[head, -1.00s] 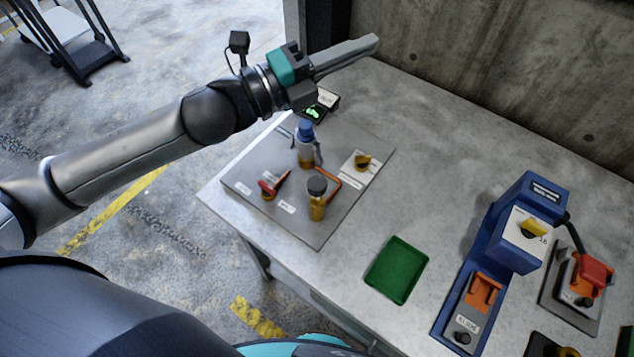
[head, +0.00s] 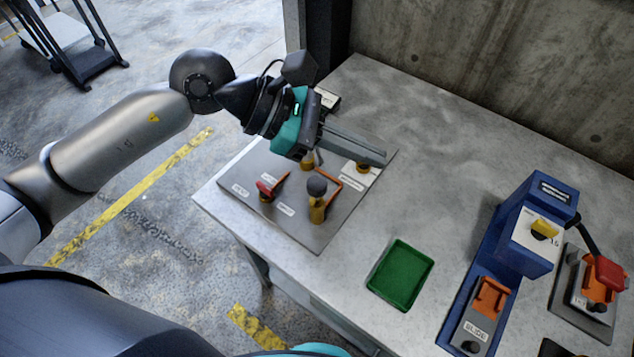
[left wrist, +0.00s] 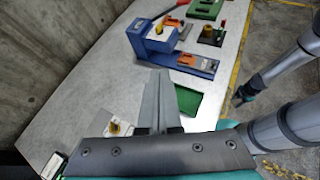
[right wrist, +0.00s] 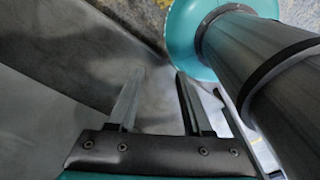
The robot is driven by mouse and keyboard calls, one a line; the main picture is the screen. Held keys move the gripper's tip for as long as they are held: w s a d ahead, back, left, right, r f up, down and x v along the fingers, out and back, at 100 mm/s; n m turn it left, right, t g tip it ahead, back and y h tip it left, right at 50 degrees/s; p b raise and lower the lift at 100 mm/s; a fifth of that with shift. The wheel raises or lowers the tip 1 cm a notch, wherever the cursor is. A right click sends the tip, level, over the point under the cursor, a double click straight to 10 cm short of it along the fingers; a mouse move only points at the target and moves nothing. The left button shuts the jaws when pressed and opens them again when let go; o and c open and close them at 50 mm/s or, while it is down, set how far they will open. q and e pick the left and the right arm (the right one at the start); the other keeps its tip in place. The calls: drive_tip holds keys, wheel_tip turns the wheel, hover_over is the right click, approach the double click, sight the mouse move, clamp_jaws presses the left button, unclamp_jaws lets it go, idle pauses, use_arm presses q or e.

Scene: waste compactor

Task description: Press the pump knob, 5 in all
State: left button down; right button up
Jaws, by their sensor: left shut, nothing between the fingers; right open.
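A grey panel (head: 322,232) on the bench carries several fittings. A dark round knob (head: 317,185) on a brass body stands upright near its front edge; I take it for the pump knob, but the labels are too small to read. My left gripper (head: 384,157) is shut and empty above the panel's back part, apart from the dark knob. My right gripper (right wrist: 160,73) is open and empty, away from the panel.
A red-handled lever (head: 265,188) and an orange bent pipe (head: 328,179) sit close to the dark knob. A green tray (head: 400,275), a blue machine (head: 525,235) and a red-handled device (head: 603,275) stand to the right. Bench between panel and tray is clear.

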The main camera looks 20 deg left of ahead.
use_arm(q)
drive_tip(key=w+a+f+t+y+b, duration=0.1)
drive_tip(key=w+a+f+t+y, duration=0.1)
drive_tip(key=w+a+f+y, duration=0.3)
drive_tip(key=a+y, duration=0.2)
drive_tip(key=a, duration=0.2)
drive_tip(key=shift+w+f+m+t, duration=0.15)
drive_tip(key=shift+f+m+t, duration=0.05)
drive_tip(key=shift+m+t, duration=0.2)
drive_tip(key=b, duration=0.5)
hover_over(313, 183)
wheel_tip(313, 183, down, 8)
drive_tip(key=shift+f, duration=0.1)
drive_tip(key=shift+f+b, duration=0.3)
drive_tip(key=shift+b, duration=0.3)
drive_tip(key=shift+f, duration=0.1)
idle(1.0)
drive_tip(key=shift+f+b, duration=0.35)
drive_tip(key=shift+b, duration=0.3)
